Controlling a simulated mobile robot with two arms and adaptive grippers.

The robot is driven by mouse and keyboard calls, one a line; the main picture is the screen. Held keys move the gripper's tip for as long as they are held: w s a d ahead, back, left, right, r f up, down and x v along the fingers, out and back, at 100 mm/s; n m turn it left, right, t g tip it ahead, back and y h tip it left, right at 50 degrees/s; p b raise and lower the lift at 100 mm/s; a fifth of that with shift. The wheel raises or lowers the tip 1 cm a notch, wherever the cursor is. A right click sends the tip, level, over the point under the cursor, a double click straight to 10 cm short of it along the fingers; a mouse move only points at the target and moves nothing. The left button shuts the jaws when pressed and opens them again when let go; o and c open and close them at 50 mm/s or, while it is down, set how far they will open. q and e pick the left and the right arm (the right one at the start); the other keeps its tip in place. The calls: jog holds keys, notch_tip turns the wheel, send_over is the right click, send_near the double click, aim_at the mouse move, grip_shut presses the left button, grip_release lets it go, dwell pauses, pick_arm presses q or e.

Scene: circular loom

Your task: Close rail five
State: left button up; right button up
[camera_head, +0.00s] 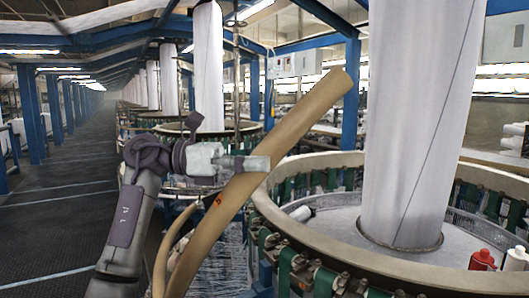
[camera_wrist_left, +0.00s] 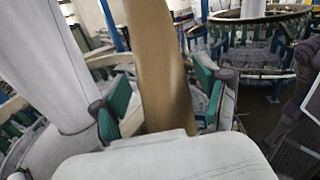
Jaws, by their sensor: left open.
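A long tan rail (camera_head: 305,112) slants across the head view from the lower left up to the right, with a small orange mark on it. It looks raised at a tilt above the loom ring (camera_head: 292,232). In the left wrist view, the rail (camera_wrist_left: 158,65) passes between the open fingers, with visible space on both sides. The far finger is hidden in the head view. My right gripper is out of view.
A white fabric column (camera_head: 415,120) stands inside the loom ring at the right. A blue post (camera_head: 350,95) stands behind the rail. The dark aisle floor (camera_head: 60,215) at the left is clear.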

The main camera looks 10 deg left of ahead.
pick_arm(q)
jog(key=shift+d, duration=0.6)
jog(key=shift+a, duration=0.2)
jog(key=c, duration=0.6)
grip_shut()
